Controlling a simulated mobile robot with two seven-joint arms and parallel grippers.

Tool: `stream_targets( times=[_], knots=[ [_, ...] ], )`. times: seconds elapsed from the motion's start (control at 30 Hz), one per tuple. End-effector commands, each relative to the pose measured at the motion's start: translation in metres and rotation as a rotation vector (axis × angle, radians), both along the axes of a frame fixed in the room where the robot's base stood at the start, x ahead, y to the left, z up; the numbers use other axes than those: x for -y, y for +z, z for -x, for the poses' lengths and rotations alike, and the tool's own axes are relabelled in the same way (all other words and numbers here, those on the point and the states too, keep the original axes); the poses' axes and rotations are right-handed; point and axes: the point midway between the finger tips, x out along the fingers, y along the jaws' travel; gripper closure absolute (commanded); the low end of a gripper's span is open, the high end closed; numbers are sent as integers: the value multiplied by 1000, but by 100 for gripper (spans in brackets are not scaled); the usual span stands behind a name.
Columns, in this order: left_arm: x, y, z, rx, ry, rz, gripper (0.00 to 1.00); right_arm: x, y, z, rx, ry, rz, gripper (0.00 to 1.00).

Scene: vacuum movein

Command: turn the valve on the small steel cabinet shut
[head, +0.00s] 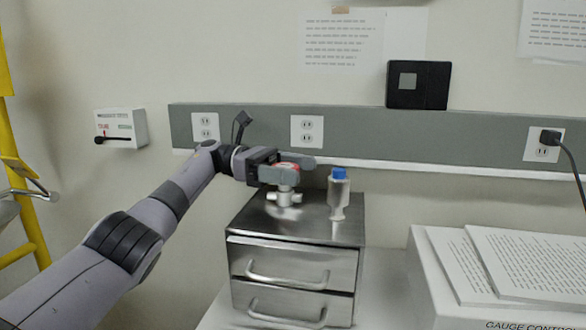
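The small steel cabinet (290,265) stands on a white surface, with two handled drawers facing me. The valve (284,197) sits upright on its top, with a metal body and a red part showing above it. My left gripper (290,168) reaches in from the left at the top of the valve. Its grey fingers lie on the near and far sides of the red part and hide most of the handle. I cannot tell whether the fingers touch it. My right gripper is not in view.
A clear bottle with a blue cap (338,195) stands on the cabinet just right of the valve. A white box with papers (500,265) is at the right. A grey outlet rail (400,130) runs along the wall behind. A yellow ladder-like frame (30,225) is at far left.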

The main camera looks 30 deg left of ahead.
Motion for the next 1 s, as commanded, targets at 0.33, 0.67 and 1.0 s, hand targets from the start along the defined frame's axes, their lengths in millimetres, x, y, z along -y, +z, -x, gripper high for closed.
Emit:
stream_targets(
  times=[0.33, 0.67, 1.0],
  knots=[
    [-1, -1, 0, 0, 9, 0, 18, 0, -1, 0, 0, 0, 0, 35],
    [-1, -2, -1, 2, 85, -1, 18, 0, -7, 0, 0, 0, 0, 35],
    [-1, -2, -3, 2, 213, 0, 18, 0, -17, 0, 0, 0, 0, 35]
  ],
)
